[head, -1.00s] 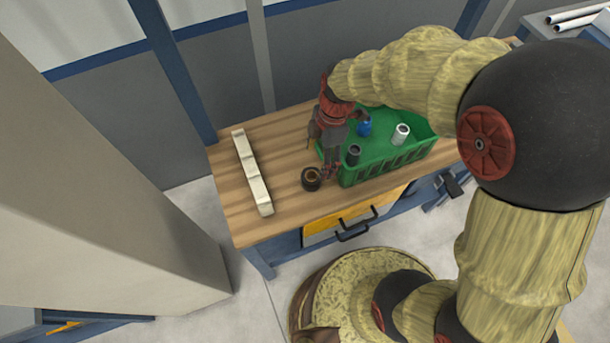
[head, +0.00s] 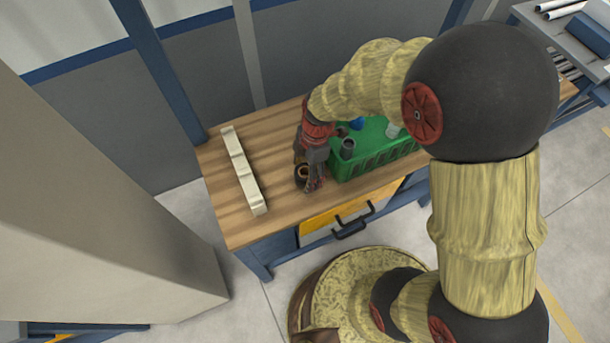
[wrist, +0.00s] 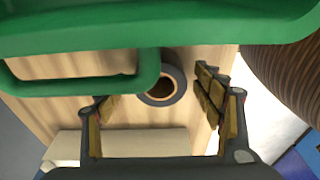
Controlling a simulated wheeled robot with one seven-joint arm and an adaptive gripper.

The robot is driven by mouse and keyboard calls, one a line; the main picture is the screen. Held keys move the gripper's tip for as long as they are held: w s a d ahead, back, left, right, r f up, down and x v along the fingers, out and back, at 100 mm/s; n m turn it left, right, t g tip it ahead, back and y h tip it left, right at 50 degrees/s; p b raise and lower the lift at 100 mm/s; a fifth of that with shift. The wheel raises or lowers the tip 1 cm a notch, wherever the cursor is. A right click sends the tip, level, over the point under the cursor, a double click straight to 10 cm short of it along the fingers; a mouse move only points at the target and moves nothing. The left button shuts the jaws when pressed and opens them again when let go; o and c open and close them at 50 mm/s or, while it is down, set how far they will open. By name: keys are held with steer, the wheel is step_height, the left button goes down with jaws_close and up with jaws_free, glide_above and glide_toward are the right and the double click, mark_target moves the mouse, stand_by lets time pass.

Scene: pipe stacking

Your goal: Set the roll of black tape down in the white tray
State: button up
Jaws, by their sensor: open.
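The roll of black tape (head: 300,179) stands on the wooden bench, left of the green crate. In the wrist view its dark ring with an open hole (wrist: 176,80) shows between the two fingers. My gripper (head: 310,180) is open and close to the roll, partly covering it in the head view. In the wrist view its fingers (wrist: 157,88) are spread wide on either side of the roll; contact cannot be told. The long cream-white notched piece (head: 241,168), the only white tray-like thing, lies at the bench's left and shows low in the wrist view (wrist: 135,142). It looks empty.
The green crate (head: 372,163) stands just right of my gripper and holds a dark, a blue and a white cylinder. Its rim (wrist: 80,42) crosses the wrist view close up. Bare bench (head: 275,205) lies between the roll and the cream piece.

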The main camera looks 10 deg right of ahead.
steer(key=shift+r, duration=0.1)
steer(key=shift+c, duration=0.7)
steer(key=c, duration=1.3)
steer(key=shift+r, duration=0.1)
